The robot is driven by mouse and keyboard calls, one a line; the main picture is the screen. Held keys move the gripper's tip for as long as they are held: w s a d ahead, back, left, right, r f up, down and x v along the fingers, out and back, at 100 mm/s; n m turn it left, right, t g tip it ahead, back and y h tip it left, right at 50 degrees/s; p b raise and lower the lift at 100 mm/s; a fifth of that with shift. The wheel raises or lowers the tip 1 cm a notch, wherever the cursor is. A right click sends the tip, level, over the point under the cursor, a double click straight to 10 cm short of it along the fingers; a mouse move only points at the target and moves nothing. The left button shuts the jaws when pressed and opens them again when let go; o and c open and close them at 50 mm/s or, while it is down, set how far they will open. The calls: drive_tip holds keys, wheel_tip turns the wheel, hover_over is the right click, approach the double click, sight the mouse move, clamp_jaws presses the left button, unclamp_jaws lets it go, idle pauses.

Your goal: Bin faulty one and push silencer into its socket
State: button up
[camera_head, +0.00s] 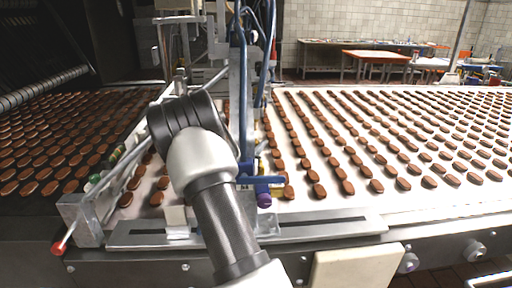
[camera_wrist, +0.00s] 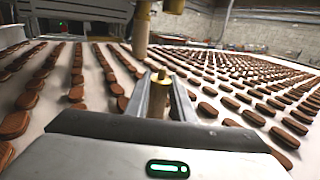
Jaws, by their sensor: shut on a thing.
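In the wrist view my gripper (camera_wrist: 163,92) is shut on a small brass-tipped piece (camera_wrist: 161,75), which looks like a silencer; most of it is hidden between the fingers. I cannot tell whether it is the faulty one. It is held above the biscuit belt. A tan cylinder (camera_wrist: 141,30) hangs just beyond the fingers, apart from them in the picture. In the head view my arm hides my gripper. A blue fitting with a purple end (camera_head: 264,199) shows right of my arm. I cannot make out a socket or a sure bin.
Rows of brown biscuits cover the white belt (camera_head: 330,204) and the dark belt at left. A metal plate (camera_head: 330,226) runs along the front edge, with a small white block (camera_head: 177,222) on it. A cream box (camera_head: 357,268) stands at the front. Blue hoses (camera_head: 240,90) rise behind my arm.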

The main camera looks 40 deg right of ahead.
drive_tip(key=shift+r+p, duration=1.4)
drive_tip(key=shift+r, duration=1.3)
drive_tip(key=shift+b, duration=0.5)
drive_tip(key=shift+r+p, duration=0.85)
drive_tip(key=shift+r, duration=0.55)
drive_tip(key=o, duration=1.1)
drive_tip(key=v, duration=1.2)
